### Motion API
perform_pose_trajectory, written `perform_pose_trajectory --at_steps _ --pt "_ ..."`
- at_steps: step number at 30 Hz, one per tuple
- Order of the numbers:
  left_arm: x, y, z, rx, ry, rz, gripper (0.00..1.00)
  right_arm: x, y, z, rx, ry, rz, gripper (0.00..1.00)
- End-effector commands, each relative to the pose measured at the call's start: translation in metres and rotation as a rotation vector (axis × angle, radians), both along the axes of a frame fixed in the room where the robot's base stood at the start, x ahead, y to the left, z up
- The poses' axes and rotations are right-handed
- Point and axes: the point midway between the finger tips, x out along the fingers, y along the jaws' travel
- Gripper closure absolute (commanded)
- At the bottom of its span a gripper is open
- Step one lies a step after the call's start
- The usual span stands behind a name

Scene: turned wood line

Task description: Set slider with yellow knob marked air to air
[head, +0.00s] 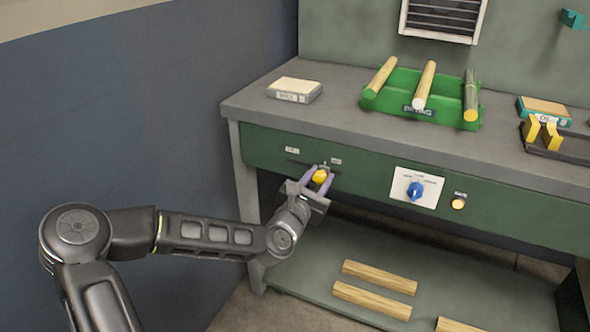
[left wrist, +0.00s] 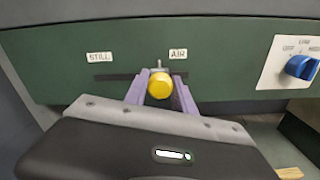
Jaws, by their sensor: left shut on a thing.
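The slider's yellow knob (head: 320,176) sits on the green front panel of the workbench. My left gripper (head: 319,180) is shut on it, with a purple finger on either side. In the left wrist view the yellow knob (left wrist: 160,85) is between the fingertips of my left gripper (left wrist: 160,88). The dark slot (left wrist: 120,77) runs sideways under two labels. The STILL label (left wrist: 99,57) is at the left and the AIR label (left wrist: 178,54) at the right. The knob stands toward the AIR end, slightly left of that label's middle. My right gripper is not in view.
A green tray (head: 400,98) with turned wood pieces and a boxed block (head: 294,90) stand on the bench top. Wooden bars (head: 372,300) lie on the lower shelf.

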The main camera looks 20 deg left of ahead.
Motion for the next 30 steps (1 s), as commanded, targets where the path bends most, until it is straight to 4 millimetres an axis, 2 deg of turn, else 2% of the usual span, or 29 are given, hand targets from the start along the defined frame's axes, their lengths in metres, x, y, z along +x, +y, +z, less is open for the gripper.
perform_pose_trajectory --at_steps 1,4,14,15,22,30 --pt "0.0 -0.015 0.001 0.002 -0.004 -0.007 1.0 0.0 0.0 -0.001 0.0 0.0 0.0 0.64" --pt "0.0 -0.029 0.001 0.004 -0.002 -0.004 1.0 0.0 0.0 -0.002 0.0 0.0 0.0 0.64" --pt "-0.001 -0.035 0.001 0.005 -0.001 -0.004 1.0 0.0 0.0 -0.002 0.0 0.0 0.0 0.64" --pt "-0.001 -0.035 0.001 0.005 -0.001 -0.005 0.68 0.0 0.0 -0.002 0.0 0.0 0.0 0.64" --pt "0.0 -0.034 0.001 0.004 -0.001 -0.003 0.49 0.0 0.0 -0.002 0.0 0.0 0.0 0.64" --pt "-0.001 -0.033 0.0 0.003 0.0 0.0 0.48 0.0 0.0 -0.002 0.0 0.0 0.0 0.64"
